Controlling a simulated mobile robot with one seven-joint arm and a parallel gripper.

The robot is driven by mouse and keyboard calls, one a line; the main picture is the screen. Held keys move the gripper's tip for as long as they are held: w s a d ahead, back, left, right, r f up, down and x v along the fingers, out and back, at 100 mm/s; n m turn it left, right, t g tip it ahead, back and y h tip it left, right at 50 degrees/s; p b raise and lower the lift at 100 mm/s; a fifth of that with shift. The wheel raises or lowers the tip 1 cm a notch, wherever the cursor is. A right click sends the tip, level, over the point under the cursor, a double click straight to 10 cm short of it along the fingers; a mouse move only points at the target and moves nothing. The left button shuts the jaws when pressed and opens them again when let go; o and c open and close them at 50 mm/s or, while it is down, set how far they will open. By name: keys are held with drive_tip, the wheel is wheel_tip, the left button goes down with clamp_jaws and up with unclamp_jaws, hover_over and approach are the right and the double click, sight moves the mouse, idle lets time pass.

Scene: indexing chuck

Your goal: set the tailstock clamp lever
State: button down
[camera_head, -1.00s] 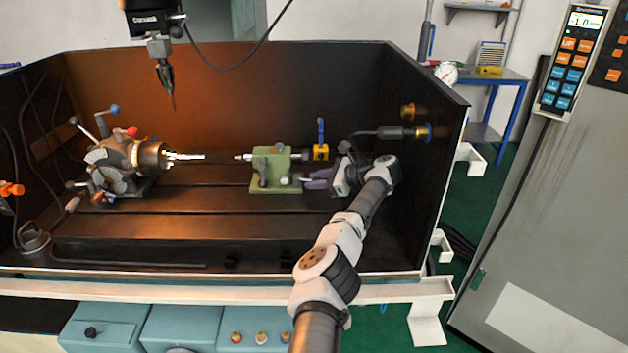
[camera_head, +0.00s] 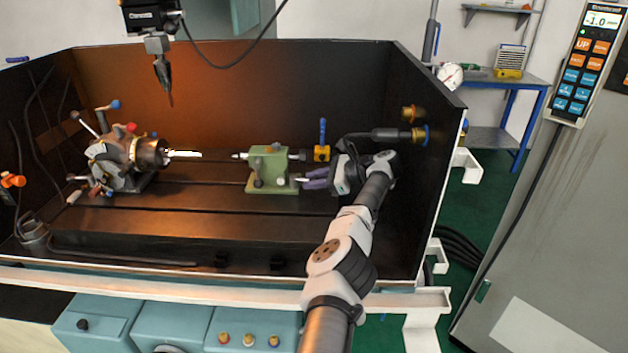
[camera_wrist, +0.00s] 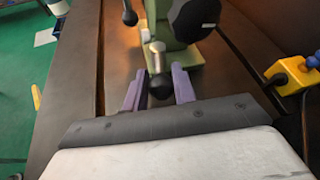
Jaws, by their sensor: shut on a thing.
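The green tailstock (camera_head: 268,172) stands on the dark slotted bed, right of the indexing chuck (camera_head: 125,155). It also shows at the top of the wrist view (camera_wrist: 175,45). In the wrist view, the clamp lever (camera_wrist: 159,78) is a metal stem with a dark ball end, pointing toward me from the tailstock's foot. My gripper (camera_head: 312,180) reaches in from the right of the tailstock. Its two purple fingers (camera_wrist: 157,90) lie either side of the lever's ball end and are shut on it. The exact contact on the ball is small and hard to make out.
A yellow block with a blue lever (camera_head: 321,153) stands behind my gripper; it is at the right in the wrist view (camera_wrist: 295,72). A spindle head (camera_head: 160,70) hangs above the bed. The enclosure's right wall (camera_head: 430,170) is close to my arm.

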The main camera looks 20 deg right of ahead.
drive_tip(key=shift+r, duration=0.25)
drive_tip(key=c, duration=1.4)
unclamp_jaws()
drive_tip(key=shift+w, duration=0.1)
drive_tip(key=shift+c, duration=0.2)
drive_tip(key=o, duration=0.3)
drive_tip(key=shift+f, duration=0.15)
